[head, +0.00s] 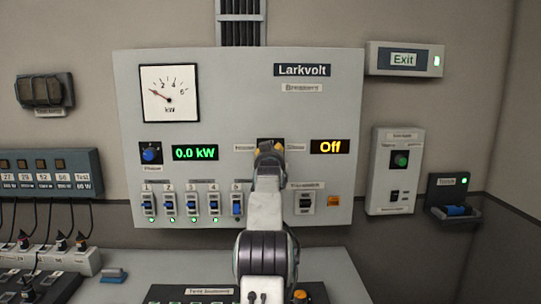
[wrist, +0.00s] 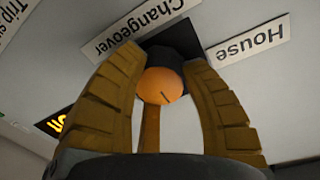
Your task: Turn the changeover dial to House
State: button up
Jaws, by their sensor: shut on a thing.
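The changeover dial (wrist: 160,86) shows in the wrist view as a rounded orange knob face with a short dark mark, set on a black base. My gripper (wrist: 163,62) is shut on it, with one brown finger on each side. The view is upside down: the House label (wrist: 248,40) is right of the dial and the Changeover label (wrist: 142,22) is above left. In the head view my gripper (head: 270,150) covers most of the dial on the grey Larkvolt panel (head: 330,100). The display (head: 330,147) right of it reads Off.
The panel also has a blue dial (head: 151,153), a 0.0 kW display (head: 195,153), a round-needle meter (head: 169,93) and a row of blue breaker switches (head: 191,206) below. A smaller switch box (head: 393,170) is on the wall to the right.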

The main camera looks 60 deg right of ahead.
jog(key=shift+c, duration=0.7)
jog(key=shift+n, duration=0.3)
jog(key=n+b, duration=0.1)
jog(key=n, duration=0.2)
jog(key=shift+n, duration=1.9)
jog(key=shift+r, duration=0.1)
jog(key=o, duration=1.2)
jog(key=shift+w, duration=0.1)
jog(key=shift+o, duration=0.2)
jog(key=shift+a, duration=0.1)
jog(key=v, duration=1.1)
jog(key=shift+s+a+f, duration=0.2)
jog(key=shift+a+f, duration=0.15)
